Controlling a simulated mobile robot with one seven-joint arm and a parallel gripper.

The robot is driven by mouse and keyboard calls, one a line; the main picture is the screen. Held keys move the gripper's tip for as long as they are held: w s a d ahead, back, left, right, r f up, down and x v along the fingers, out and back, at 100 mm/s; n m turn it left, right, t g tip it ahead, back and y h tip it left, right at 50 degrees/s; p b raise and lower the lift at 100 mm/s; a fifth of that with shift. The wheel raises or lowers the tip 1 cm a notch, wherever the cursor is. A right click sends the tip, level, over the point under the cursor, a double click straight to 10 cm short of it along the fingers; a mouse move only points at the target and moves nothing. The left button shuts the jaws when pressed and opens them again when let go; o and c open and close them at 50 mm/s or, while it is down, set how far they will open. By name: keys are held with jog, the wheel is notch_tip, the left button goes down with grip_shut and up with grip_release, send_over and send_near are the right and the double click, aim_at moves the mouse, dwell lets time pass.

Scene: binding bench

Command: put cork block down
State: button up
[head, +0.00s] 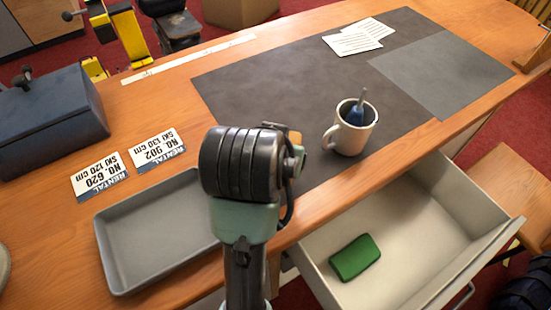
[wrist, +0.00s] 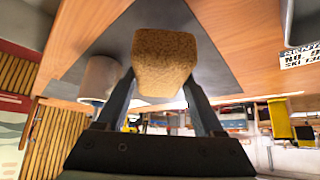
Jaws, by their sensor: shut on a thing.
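A brown, grainy cork block (wrist: 165,58) is between the two fingers of my gripper (wrist: 159,86) in the wrist view. My gripper is shut on it. In the head view my wrist hides most of the gripper; only a small tan bit, probably the cork block (head: 295,137), shows at its right side. The block appears to be above the bench near the dark mat (head: 270,85), but I cannot tell how high.
A mug (head: 350,138) holding a blue-handled tool stands on the mat. An open drawer (head: 400,215) holds a green block (head: 354,257). A grey tray (head: 150,235), rental cards (head: 98,178) and a blue box (head: 50,120) are left. The mat's middle is clear.

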jog(key=shift+a+f, duration=0.15)
jog(key=shift+f, duration=0.4)
jog(key=shift+f+b, duration=0.3)
jog(key=shift+f, duration=1.6)
jog(key=shift+f, duration=0.15)
jog(key=o, duration=1.3)
jog(key=shift+o, duration=0.2)
jog(key=shift+r, duration=0.25)
jog(key=p+v, duration=0.4)
jog(key=v, duration=0.7)
jog(key=shift+s+r, duration=0.3)
